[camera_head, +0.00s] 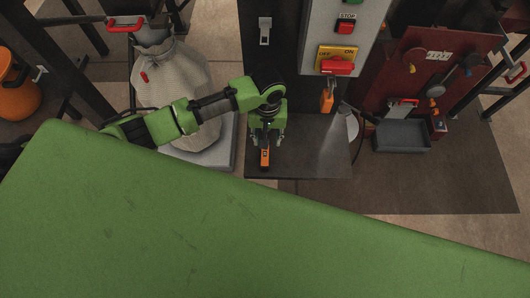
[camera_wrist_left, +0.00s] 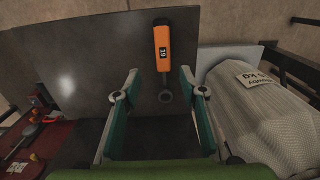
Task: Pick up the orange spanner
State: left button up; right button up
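The orange spanner (camera_head: 265,158) lies on a dark metal plate (camera_head: 310,150) at the foot of the press. In the left wrist view the spanner (camera_wrist_left: 162,47) shows an orange handle with a dark label reading 19 and a grey ring end pointing toward my gripper. My left gripper (camera_head: 266,146) is over the plate, just above the spanner in the picture. In the left wrist view its fingers (camera_wrist_left: 160,82) are spread, with the ring end between and beyond them. No contact shows. My right gripper is in neither view.
The press column with a yellow-framed red switch (camera_head: 336,66) stands behind. An orange tag-like piece (camera_head: 327,97) hangs below it. A dark red machine (camera_head: 428,65) and grey tray (camera_head: 402,136) are right.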

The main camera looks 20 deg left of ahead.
aim_at(265, 152)
pick_arm(q)
notch_tip(265, 152, down, 3)
jog(key=shift+r, duration=0.1)
jog(key=f, duration=0.4)
jog(key=shift+s+a+f, duration=0.1)
jog(key=shift+s+a, duration=0.1)
jog(key=shift+s, duration=0.15)
jog(key=shift+f, duration=0.5)
grip_shut()
